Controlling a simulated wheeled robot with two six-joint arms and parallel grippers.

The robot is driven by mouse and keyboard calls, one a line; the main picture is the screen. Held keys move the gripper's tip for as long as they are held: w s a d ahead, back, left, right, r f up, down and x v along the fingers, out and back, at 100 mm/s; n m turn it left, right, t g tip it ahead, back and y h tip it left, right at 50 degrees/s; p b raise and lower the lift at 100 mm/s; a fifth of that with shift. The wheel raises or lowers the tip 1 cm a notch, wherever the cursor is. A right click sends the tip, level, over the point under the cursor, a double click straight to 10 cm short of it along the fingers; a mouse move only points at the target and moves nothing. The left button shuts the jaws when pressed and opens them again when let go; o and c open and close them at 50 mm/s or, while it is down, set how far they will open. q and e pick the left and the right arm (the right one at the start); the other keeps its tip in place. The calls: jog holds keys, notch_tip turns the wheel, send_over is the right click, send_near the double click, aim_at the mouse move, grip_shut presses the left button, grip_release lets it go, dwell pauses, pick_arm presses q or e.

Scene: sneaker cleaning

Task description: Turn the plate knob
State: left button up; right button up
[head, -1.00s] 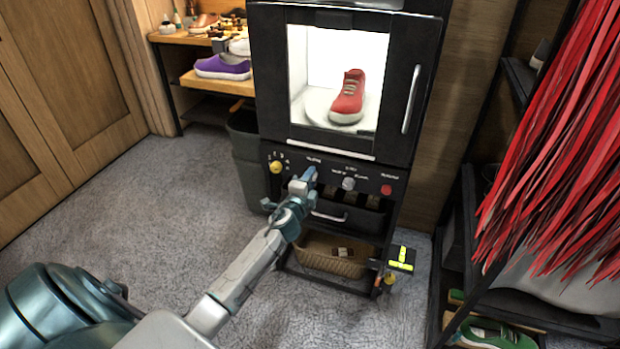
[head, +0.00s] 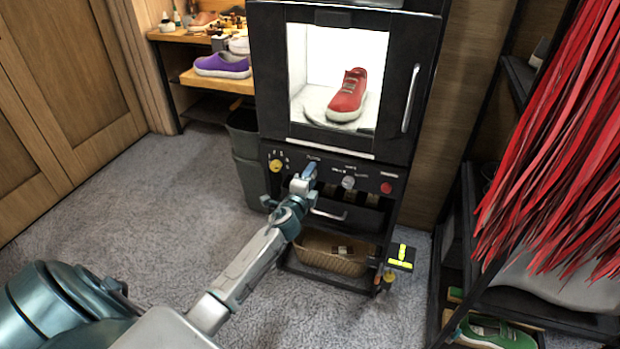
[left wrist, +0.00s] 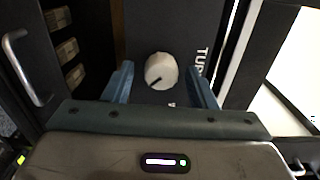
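A pale grey knob (left wrist: 161,71) with a dark pointer line is in the left wrist view, beside vertical lettering. It sits between the two blue fingers of my left gripper (left wrist: 162,86), with a visible gap on each side. In the head view my left gripper (head: 309,170) is in front of the cabinet's control panel, hiding part of it. A grey knob (head: 348,183) shows just to its right; it looks like the same one. A red sneaker (head: 347,95) stands on a round white plate (head: 316,105) behind the lit window. My right gripper is out of view.
The panel also has a yellow knob (head: 276,166) and a red button (head: 386,188). A vertical door handle (head: 411,98) and a drawer handle (head: 328,215) stick out. A basket (head: 325,262) is below. A rack with red strips (head: 555,150) stands right. The carpet at left is clear.

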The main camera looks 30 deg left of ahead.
pick_arm(q)
jog(key=v, duration=1)
jog(key=shift+s+b, duration=0.35)
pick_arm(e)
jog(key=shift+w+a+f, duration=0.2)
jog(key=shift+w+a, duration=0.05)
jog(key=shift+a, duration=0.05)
pick_arm(q)
jog(key=shift+d, duration=0.15)
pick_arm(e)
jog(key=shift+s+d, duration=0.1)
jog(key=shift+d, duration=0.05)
